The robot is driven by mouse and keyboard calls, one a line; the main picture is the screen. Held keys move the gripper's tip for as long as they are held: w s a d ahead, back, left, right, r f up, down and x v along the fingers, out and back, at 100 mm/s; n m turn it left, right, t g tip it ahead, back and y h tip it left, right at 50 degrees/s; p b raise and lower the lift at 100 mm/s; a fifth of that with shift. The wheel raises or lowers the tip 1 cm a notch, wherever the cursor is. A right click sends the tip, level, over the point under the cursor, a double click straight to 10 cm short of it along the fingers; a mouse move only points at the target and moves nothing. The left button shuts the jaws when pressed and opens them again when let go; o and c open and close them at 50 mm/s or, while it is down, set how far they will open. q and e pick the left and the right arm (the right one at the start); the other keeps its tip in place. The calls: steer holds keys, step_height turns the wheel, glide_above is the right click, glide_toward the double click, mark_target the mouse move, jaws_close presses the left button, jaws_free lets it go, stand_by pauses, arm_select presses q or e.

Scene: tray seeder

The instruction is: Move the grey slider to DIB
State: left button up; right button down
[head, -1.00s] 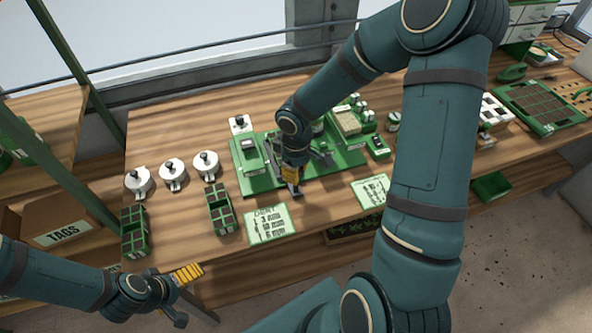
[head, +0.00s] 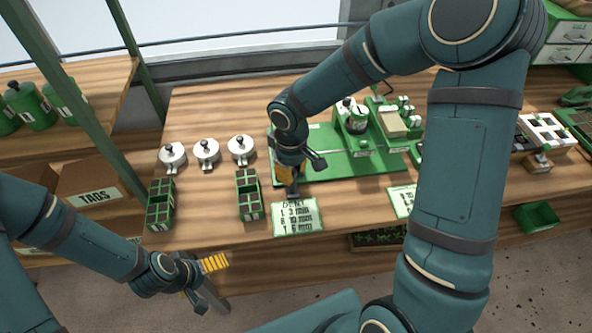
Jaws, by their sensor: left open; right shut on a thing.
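The green seeder board (head: 345,167) lies on the wooden bench under my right arm. My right gripper (head: 291,188), with yellow finger pads, points down at the board's front left edge. It is shut on a small grey piece, apparently the grey slider (head: 293,196), which is mostly hidden by the fingers. No DIB mark can be read; my arm covers the board's left part. My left gripper (head: 208,284) is open and empty in front of the bench, well away from the board.
A card (head: 298,217) with printed lines lies just in front of my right gripper. Two green divided trays (head: 160,203) (head: 249,194) and several white lidded pots (head: 206,153) stand to the left.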

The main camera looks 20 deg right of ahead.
steer(key=c, duration=0.8)
jaws_free()
steer(key=shift+a, duration=0.35)
steer(key=shift+o, duration=0.2)
steer(key=shift+d, duration=0.25)
